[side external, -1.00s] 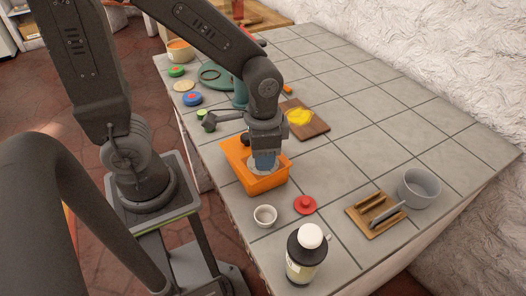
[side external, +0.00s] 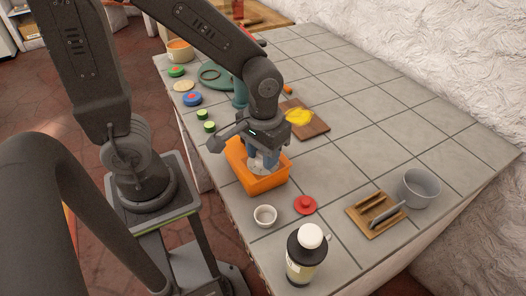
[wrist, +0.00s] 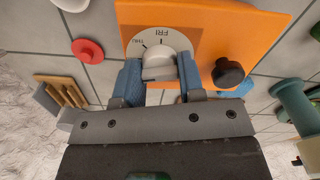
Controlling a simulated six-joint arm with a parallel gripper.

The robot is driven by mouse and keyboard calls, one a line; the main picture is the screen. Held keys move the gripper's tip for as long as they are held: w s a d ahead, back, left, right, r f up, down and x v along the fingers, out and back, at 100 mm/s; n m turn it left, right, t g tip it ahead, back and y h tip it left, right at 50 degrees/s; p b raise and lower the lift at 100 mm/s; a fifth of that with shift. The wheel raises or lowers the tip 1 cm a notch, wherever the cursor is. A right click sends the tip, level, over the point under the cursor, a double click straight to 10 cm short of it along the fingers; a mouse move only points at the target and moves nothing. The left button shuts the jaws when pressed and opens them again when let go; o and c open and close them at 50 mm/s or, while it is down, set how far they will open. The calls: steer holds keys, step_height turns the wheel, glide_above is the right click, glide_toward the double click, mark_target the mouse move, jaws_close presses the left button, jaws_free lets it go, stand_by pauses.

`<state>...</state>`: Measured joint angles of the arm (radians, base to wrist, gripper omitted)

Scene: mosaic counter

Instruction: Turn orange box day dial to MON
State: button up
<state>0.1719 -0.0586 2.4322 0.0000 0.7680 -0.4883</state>
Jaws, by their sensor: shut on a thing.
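The orange box (side external: 240,158) stands on the tiled counter near its left edge. In the wrist view the orange box (wrist: 245,28) carries a white day dial (wrist: 147,39) with a pale raised knob (wrist: 157,65). "FRI" and part of "THU" can be read on the dial; MON is not visible. A black knob (wrist: 228,73) is also on the box. My gripper (wrist: 158,75) has its blue fingers on both sides of the dial knob and is shut on it. In the side view my gripper (side external: 264,163) points down over the box and hides the dial.
A white cup (side external: 265,216), a red lid (side external: 305,205) and a dark bottle (side external: 306,258) stand in front of the box. A wooden board (side external: 305,120) with something yellow lies behind it. A wooden rack (side external: 376,214) and a grey bowl (side external: 419,188) are at right.

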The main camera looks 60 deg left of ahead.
steer(key=n, duration=1)
steer(key=shift+n, duration=2.3)
steer(key=o, duration=0.9)
steer(key=shift+o, duration=0.2)
